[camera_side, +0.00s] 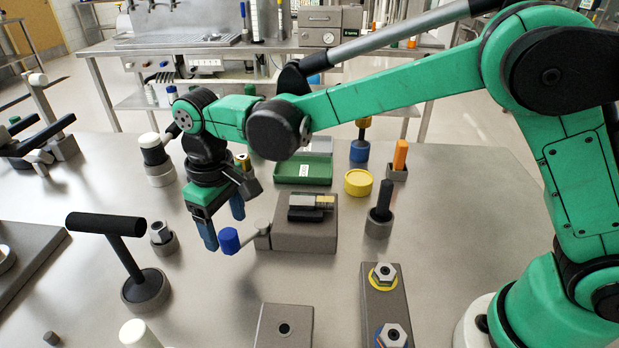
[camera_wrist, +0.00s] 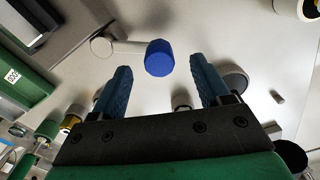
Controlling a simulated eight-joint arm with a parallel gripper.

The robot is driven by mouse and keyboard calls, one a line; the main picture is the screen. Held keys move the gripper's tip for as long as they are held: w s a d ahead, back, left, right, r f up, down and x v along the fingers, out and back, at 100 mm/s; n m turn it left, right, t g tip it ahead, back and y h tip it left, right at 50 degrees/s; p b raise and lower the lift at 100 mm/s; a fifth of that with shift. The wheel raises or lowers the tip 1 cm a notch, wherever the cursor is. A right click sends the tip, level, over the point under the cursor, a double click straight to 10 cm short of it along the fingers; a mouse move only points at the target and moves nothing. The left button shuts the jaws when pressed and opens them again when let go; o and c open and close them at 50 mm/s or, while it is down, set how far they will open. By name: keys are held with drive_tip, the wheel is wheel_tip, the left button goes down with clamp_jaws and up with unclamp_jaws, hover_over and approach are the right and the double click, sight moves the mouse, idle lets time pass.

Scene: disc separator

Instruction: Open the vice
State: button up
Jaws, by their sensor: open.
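The vice (camera_side: 300,235) is a grey block on the table, with dark jaws and a dark part with a brass-coloured end on top. I cannot tell how far apart its jaws are. A grey crank (camera_side: 249,236) on its left side ends in a blue knob (camera_side: 229,240). My gripper (camera_side: 222,226) points down beside the knob, its blue fingers open and empty. In the wrist view the knob (camera_wrist: 159,58) lies just beyond and between the fingertips (camera_wrist: 160,80), and the crank arm (camera_wrist: 122,46) runs left from it toward the vice.
A green tray (camera_side: 303,170) lies behind the vice. A yellow round container (camera_side: 358,182) and a black-handled tool in a holder (camera_side: 380,210) stand right of it. A black T-handle (camera_side: 130,250) stands at front left. Bare table lies in front of the crank.

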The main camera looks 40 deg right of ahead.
sight(228, 234)
drive_tip(key=shift+f, duration=1.55)
clamp_jaws()
